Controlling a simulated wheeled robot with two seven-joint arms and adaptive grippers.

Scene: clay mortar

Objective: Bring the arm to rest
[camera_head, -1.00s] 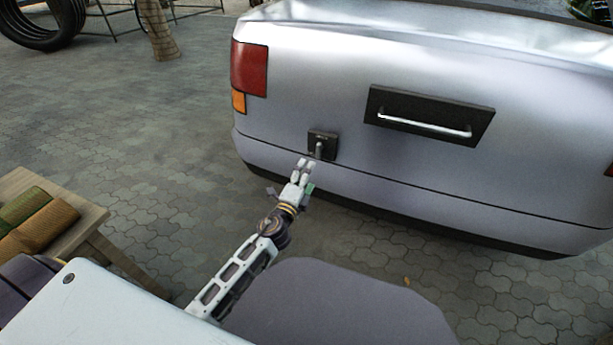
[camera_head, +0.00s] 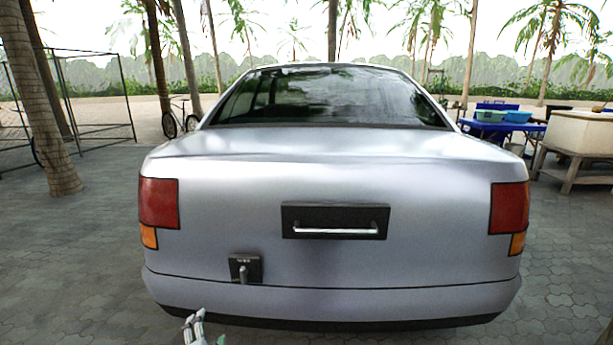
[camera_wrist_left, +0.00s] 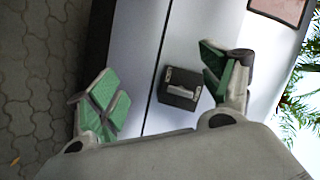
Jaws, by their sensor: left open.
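My left gripper (camera_wrist_left: 165,95) is open, its green-padded fingers spread wide and empty in the left wrist view. Between the fingers and beyond them is a small dark latch box (camera_wrist_left: 181,88) with a light lever, on the rear of a silver car. In the head view only the tip of my left gripper (camera_head: 194,326) shows at the bottom edge, below the latch box (camera_head: 245,268). A gap shows between it and the box there. My right gripper is in neither view.
The silver car (camera_head: 230,220) fills the middle, with a dark handle plate (camera_head: 335,221) on its trunk. Paved ground (camera_head: 70,260) is open on the left. A blue table (camera_head: 565,135) and a pale chest (camera_head: 580,140) stand at the right. Palm trunks (camera_head: 45,110) stand at the left.

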